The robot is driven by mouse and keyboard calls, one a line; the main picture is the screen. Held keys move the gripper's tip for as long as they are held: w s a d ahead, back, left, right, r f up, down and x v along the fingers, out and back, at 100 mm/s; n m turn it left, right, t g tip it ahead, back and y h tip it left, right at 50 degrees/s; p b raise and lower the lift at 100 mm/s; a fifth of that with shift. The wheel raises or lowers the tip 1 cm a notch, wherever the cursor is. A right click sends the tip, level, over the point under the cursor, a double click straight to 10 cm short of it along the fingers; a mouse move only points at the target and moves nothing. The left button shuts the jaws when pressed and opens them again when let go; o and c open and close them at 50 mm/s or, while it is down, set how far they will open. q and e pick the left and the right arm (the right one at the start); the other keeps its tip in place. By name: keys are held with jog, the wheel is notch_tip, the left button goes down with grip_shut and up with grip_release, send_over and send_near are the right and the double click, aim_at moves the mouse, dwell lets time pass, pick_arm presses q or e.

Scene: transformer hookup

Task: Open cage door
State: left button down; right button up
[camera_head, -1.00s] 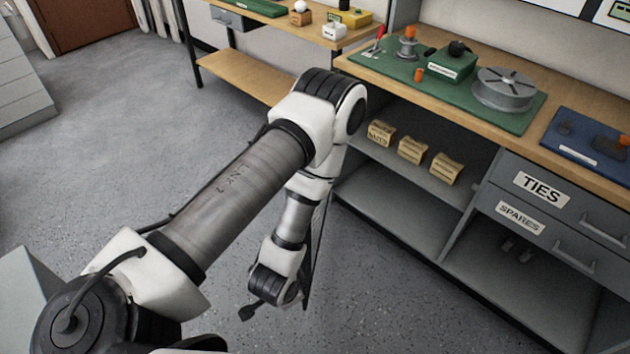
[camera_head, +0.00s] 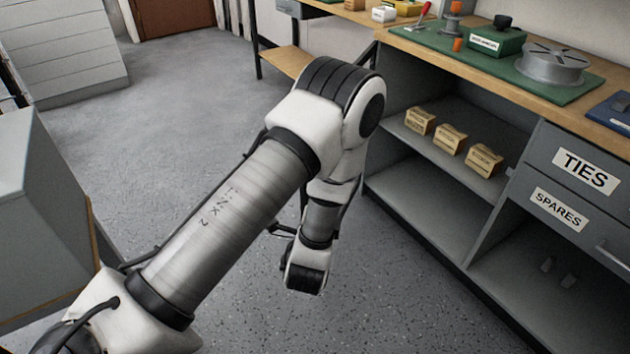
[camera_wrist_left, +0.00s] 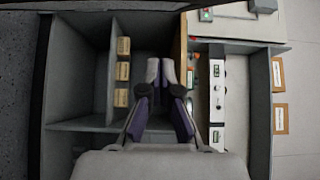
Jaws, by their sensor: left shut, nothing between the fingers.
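No cage door shows in either view. My left gripper (camera_wrist_left: 161,75) is in the left wrist view, its two fingers together and empty. It is in front of the open shelving, with nothing touching its tips that I can see. In the head view my left arm reaches in from the lower left and its lower links hang over the floor beside the bench; the gripper itself does not show there. My right gripper is not in view.
A workbench (camera_head: 440,60) with open shelves runs along the right. Small labelled boxes (camera_head: 451,138) sit on a shelf, next to a drawer marked TIES (camera_head: 584,170). A grey cabinet (camera_head: 35,220) stands at left. The floor (camera_head: 190,120) between is clear.

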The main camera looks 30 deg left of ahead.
pick_arm(q)
jog(key=w+a+b, duration=0.1)
jog(key=w+a, duration=0.6)
jog(key=w, duration=0.1)
jog(key=shift+a+r, duration=0.15)
jog(key=shift+a, duration=0.25)
jog(key=shift+a, duration=0.1)
